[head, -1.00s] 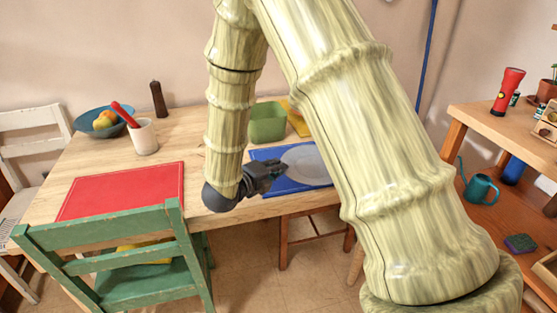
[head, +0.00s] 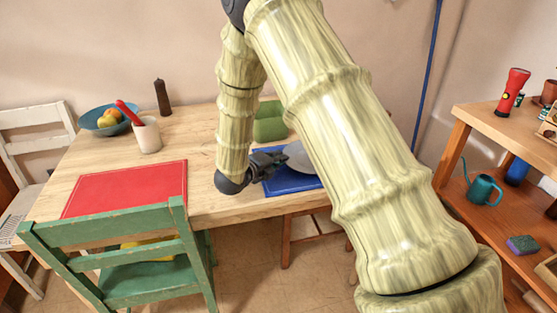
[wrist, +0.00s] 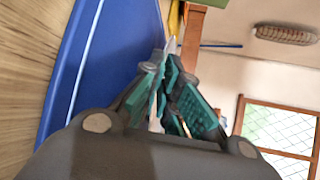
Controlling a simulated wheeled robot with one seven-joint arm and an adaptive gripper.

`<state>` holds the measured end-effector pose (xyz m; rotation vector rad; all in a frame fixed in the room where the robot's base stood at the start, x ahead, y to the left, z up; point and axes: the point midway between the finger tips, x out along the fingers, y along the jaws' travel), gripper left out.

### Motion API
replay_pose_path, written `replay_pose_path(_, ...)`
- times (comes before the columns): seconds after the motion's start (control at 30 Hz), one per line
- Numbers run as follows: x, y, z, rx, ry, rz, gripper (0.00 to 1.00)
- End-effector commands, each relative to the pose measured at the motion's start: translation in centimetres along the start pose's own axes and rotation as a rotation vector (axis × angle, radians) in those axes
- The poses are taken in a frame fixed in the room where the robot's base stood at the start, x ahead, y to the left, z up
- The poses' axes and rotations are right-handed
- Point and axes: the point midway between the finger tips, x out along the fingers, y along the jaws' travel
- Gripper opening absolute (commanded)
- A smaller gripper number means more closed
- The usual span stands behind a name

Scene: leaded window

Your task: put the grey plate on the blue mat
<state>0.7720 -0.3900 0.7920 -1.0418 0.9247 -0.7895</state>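The grey plate (head: 301,158) shows beside my arm in the head view, over the blue mat (head: 290,182); my arm hides its right part. My gripper (head: 281,158) is at the plate's left rim. In the wrist view the teal finger pads (wrist: 170,95) are close together, with a thin pale edge of the plate (wrist: 171,45) between them, seen edge-on. The blue mat (wrist: 105,60) fills the left of that view. The plate's height above the mat is hard to tell.
A green container (head: 270,128) stands behind the mat. A red mat (head: 125,188) lies to the left, with a green chair (head: 110,240) in front. A white cup (head: 147,136) with a red-handled thing, a blue fruit bowl (head: 95,121) and a dark mill (head: 162,98) stand farther back.

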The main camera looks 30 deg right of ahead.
Motion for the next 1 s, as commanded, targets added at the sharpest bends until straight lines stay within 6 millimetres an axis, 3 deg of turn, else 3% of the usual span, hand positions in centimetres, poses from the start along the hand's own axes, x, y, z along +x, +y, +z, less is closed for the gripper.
replay_pose_path(0.4, 0.2, 0.7, -0.1, 0.001, 0.0, -0.002, 0.0)
replay_pose_path(0.5, 0.2, 0.6, -0.1, 0.001, 0.0, -0.001, 0.14)
replay_pose_path(0.87, 0.1, 0.3, -0.1, 0.001, 0.0, -0.001, 0.14)
replay_pose_path(1.0, -1.4, 0.4, -0.1, 0.0, -0.002, -0.001, 0.14)
